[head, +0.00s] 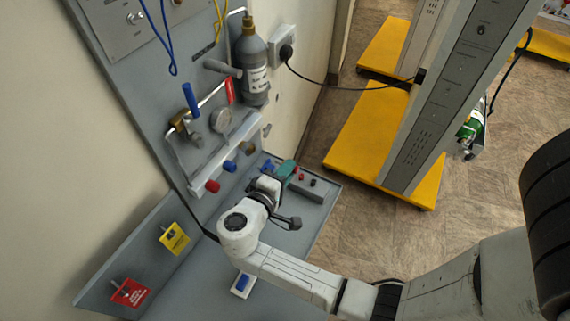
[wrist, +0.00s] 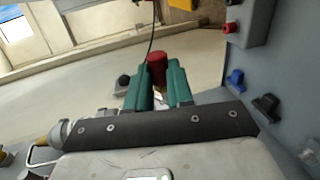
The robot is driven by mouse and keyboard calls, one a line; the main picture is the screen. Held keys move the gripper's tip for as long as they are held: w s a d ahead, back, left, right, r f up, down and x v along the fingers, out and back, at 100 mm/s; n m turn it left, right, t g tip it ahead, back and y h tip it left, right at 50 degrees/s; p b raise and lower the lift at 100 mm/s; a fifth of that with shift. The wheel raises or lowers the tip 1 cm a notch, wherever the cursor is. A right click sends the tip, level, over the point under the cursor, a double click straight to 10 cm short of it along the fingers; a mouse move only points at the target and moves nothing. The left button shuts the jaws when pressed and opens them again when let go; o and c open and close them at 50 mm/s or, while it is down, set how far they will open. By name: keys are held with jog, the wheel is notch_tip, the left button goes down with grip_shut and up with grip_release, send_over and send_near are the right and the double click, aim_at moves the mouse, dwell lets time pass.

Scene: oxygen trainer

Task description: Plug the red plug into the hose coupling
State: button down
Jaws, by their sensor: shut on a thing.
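My gripper (wrist: 158,88) has two green fingers closed on the sides of the red plug (wrist: 157,60) in the wrist view. The plug's round red end stands up between the fingertips; its lower part is hidden. In the head view my gripper (head: 285,171) is low over the grey shelf, right of the panel foot. A small red spot shows beside the fingers there, but I cannot tell whether it is the held plug. I cannot tell for certain which fitting is the hose coupling. A white manifold (head: 222,160) on the panel carries red, blue and brownish fittings.
A grey gas bottle (head: 252,65) and a gauge (head: 221,120) stand on the panel above. Blue (wrist: 236,77) and black (wrist: 265,103) clips sit right of my gripper. A white block with a blue piece (head: 242,284) lies on the shelf. Tags hang at left.

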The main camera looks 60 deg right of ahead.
jog(key=shift+r, duration=0.1)
jog(key=w+b, duration=0.2)
jog(key=w, duration=0.4)
dwell(0.5)
jog(key=shift+w+a+b, duration=0.15)
jog(key=shift+w+b, duration=0.5)
jog(key=shift+w, duration=0.4)
dwell(1.8)
jog(key=shift+s, duration=0.15)
jog(key=shift+s+p, duration=0.45)
jog(key=shift+s, duration=0.15)
dwell(0.9)
jog(key=shift+w+b, duration=0.35)
jog(key=shift+w, duration=0.4)
dwell(0.7)
